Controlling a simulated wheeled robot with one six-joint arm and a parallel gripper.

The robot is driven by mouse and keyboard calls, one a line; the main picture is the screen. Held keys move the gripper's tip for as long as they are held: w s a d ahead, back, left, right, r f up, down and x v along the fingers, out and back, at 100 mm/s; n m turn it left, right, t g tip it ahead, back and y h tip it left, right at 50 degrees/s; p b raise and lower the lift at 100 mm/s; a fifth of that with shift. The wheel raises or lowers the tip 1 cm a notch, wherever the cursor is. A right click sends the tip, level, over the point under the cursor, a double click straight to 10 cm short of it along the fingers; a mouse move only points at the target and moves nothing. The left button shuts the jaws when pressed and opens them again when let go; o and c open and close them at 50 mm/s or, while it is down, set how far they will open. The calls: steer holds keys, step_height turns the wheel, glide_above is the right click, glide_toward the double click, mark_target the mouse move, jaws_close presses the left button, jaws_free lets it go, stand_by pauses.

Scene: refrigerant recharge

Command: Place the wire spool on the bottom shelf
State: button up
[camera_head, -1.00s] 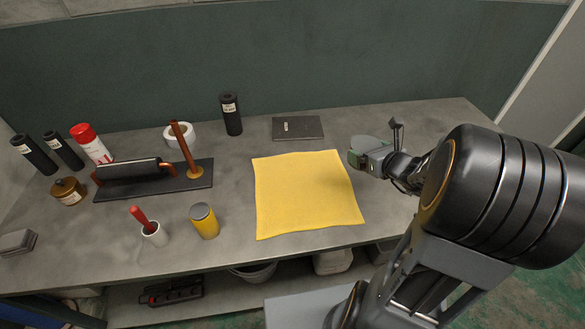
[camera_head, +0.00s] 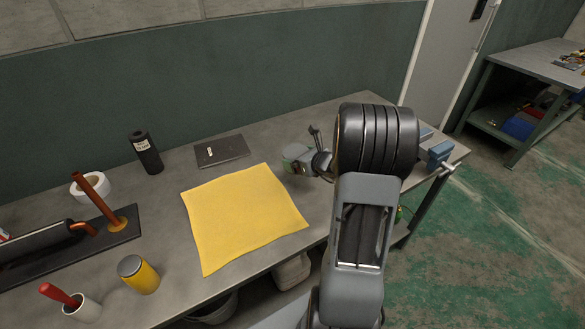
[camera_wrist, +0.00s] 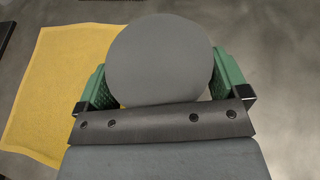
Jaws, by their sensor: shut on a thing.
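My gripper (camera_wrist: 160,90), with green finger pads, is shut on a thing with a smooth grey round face. I take this to be the wire spool (camera_wrist: 160,58); only its round end shows in the wrist view. In the head view my gripper (camera_head: 296,158) is above the workbench, right of the yellow cloth, and the held thing is barely visible there. The bottom shelf (camera_head: 258,297) shows only in part below the bench's front edge, with my arm hiding its right part.
The yellow cloth (camera_head: 245,215) lies on the workbench (camera_head: 180,300). A black cylinder (camera_head: 145,152), dark plate (camera_head: 221,151), white roll (camera_head: 90,187) and yellow can (camera_head: 138,276) stand or lie around it. A blue vise (camera_head: 438,153) sits at the right end. A pale container (camera_head: 292,272) and bucket (camera_head: 212,308) occupy the shelf.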

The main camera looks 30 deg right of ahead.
steer(key=w+f, duration=0.3)
steer(key=shift+d+f, duration=0.1)
steer(key=shift+f, duration=0.05)
steer(key=f, duration=0.2)
steer(key=shift+w+f, duration=0.2)
steer(key=shift+f, duration=0.15)
steer(key=shift+f+p, duration=0.3)
steer(key=shift+f, duration=0.15)
steer(key=shift+f, duration=0.1)
steer(key=shift+f+b, duration=0.15)
steer(key=shift+b, duration=0.15)
steer(key=o, duration=0.9)
